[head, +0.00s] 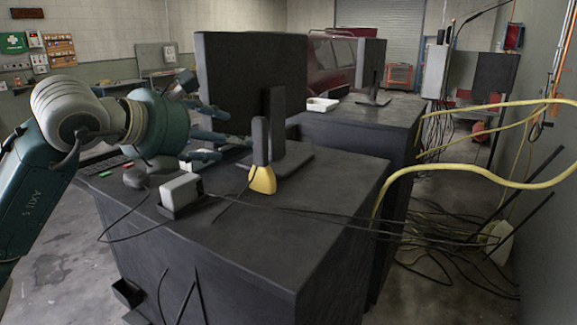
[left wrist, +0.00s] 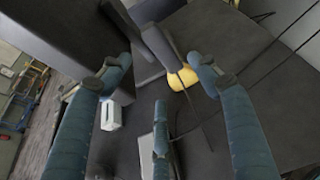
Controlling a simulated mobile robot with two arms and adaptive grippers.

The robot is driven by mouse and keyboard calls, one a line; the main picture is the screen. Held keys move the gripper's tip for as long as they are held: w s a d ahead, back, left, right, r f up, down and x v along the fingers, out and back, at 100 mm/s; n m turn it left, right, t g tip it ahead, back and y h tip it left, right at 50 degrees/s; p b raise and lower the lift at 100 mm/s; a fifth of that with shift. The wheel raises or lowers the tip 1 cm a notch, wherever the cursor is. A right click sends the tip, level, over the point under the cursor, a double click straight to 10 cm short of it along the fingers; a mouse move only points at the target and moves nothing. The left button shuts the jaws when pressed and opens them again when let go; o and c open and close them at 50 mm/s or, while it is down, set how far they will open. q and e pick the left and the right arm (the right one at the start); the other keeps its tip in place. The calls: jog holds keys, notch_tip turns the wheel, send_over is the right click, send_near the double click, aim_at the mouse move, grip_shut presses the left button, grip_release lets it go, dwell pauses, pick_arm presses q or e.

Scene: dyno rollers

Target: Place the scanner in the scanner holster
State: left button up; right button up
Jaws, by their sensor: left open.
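The scanner (head: 262,178), with a yellow head and a dark upright handle, stands on the black desk in front of the monitor stand. It also shows in the left wrist view (left wrist: 180,79), between and beyond my fingers. My left gripper (head: 221,136) is open and empty, its fingers pointing right, above the desk and left of the scanner, apart from it. In the left wrist view the spread fingers (left wrist: 160,75) frame the scanner. A small black open box (head: 127,292) on the desk's front side, low at the left, may be the holster. My right gripper is out of view.
A monitor (head: 250,85) stands close behind the scanner. A pale box (head: 180,191) and a mouse (head: 135,178) lie at the desk's left, with black cables across the top. The desk's front right (head: 290,225) is mostly clear. Yellow hoses (head: 480,180) hang at the right.

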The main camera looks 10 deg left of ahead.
aim_at(261, 156)
pick_arm(q)
jog(key=p+x, duration=0.3)
jog(key=x, duration=0.6)
jog(key=shift+f, duration=0.4)
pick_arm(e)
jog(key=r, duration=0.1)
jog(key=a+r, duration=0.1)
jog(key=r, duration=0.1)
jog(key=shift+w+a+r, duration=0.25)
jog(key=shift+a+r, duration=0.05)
pick_arm(q)
jog(key=shift+s, duration=0.15)
jog(key=shift+c, duration=0.5)
jog(key=c, duration=0.4)
jog(key=shift+r, duration=0.1)
grip_shut()
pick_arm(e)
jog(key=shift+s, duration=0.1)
